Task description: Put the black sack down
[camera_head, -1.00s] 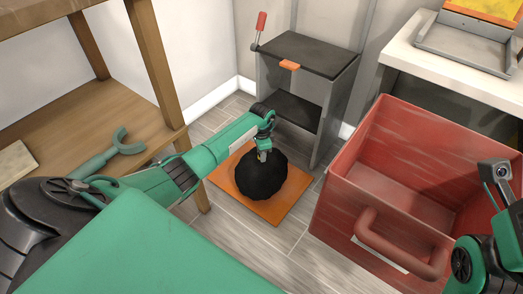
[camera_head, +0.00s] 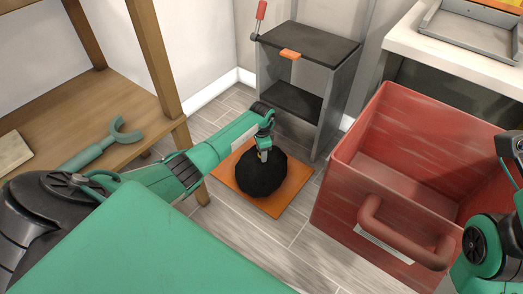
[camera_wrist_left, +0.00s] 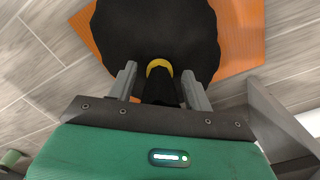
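The round black sack (camera_head: 261,177) rests on the orange square mat (camera_head: 226,174) on the floor, and it also shows in the left wrist view (camera_wrist_left: 155,30). My left gripper (camera_head: 264,151) is at the top of the sack. In the left wrist view, its two fingers (camera_wrist_left: 159,75) stand apart on either side of the sack's gathered neck with a yellow tie (camera_wrist_left: 159,65). A gap shows between the fingers and the neck. Part of my right arm is at the right edge, but its gripper is out of view.
A red bin (camera_head: 345,184) with a handle stands right of the mat. A dark-topped grey stand (camera_head: 338,98) is behind it. A wooden shelf (camera_head: 62,98) holding a green forked tool (camera_head: 98,150) is at left. Bare floor lies in front of the mat.

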